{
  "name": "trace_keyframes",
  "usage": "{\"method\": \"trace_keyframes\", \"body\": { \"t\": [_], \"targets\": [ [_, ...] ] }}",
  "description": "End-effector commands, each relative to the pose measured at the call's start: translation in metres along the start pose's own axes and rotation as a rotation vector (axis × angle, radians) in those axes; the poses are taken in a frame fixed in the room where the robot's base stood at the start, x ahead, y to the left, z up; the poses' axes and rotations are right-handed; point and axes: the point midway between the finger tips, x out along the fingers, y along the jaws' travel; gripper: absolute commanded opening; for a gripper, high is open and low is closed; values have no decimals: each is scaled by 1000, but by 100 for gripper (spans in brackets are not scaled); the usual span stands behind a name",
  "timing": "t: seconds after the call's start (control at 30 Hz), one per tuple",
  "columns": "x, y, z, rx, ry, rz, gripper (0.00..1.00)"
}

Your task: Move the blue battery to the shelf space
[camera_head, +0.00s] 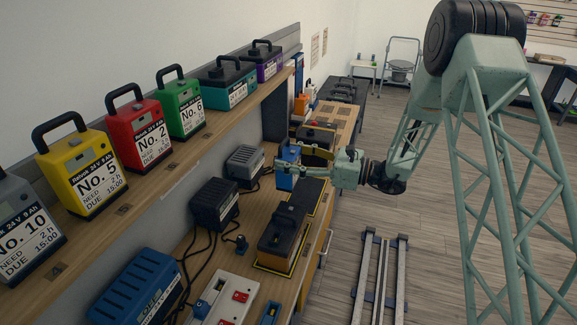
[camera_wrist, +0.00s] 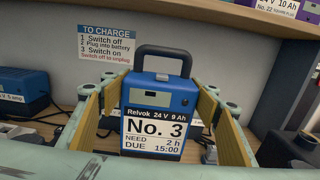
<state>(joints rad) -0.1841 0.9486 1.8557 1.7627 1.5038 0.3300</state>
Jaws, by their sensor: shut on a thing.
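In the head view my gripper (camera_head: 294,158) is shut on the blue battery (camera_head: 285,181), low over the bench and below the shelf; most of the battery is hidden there. Whether its base touches the bench cannot be told. The wooden shelf (camera_head: 150,188) holds yellow (camera_head: 78,172), red (camera_head: 138,134), green (camera_head: 181,108), teal (camera_head: 228,88) and purple (camera_head: 267,66) batteries.
The bench below holds black (camera_head: 214,204) and grey (camera_head: 245,162) chargers, a blue charger (camera_head: 137,289) and an orange-and-black battery (camera_head: 281,238) with cables nearby. A charging notice (camera_wrist: 106,44) is on the wall. The shelf's underside lies above my gripper.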

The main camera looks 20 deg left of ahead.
Motion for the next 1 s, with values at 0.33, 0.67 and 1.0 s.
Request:
{"method": "trace_keyframes", "body": {
  "t": [0.33, 0.67, 1.0],
  "targets": [
    [0, 0, 42, -2, -3, 0, 20],
    [0, 0, 56, -1, -3, 0, 20],
    [0, 0, 58, -1, -3, 0, 20]
  ]
}}
